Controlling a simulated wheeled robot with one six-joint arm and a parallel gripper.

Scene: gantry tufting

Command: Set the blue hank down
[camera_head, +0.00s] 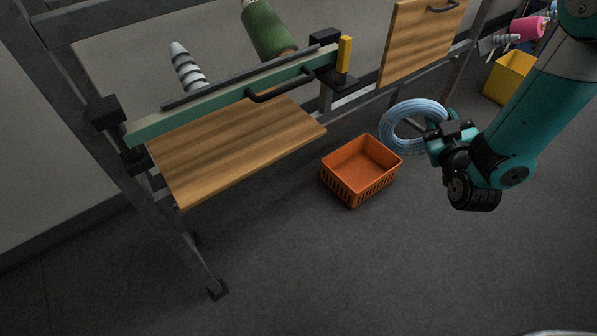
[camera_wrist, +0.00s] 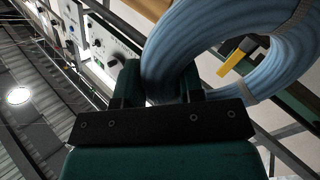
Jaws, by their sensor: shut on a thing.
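The blue hank (camera_head: 388,129) is a light blue coiled ring held up in the air, to the right of and above the orange crate in the head view. My gripper (camera_head: 432,134) is shut on the right side of its ring. In the wrist view the hank (camera_wrist: 235,50) fills the upper right, and its strands pass between the fingers of my gripper (camera_wrist: 165,88). A thin pale tie shows around the ring. The exact grip contact is partly hidden by the fingers.
An orange crate (camera_head: 344,187), seemingly empty, stands on the grey floor (camera_head: 330,270). A wooden shelf (camera_head: 240,150) with a green clamp bar (camera_head: 215,103) is at the left. A hinged wooden panel (camera_head: 415,45) and a yellow bin (camera_head: 508,80) are behind. Open floor lies in front.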

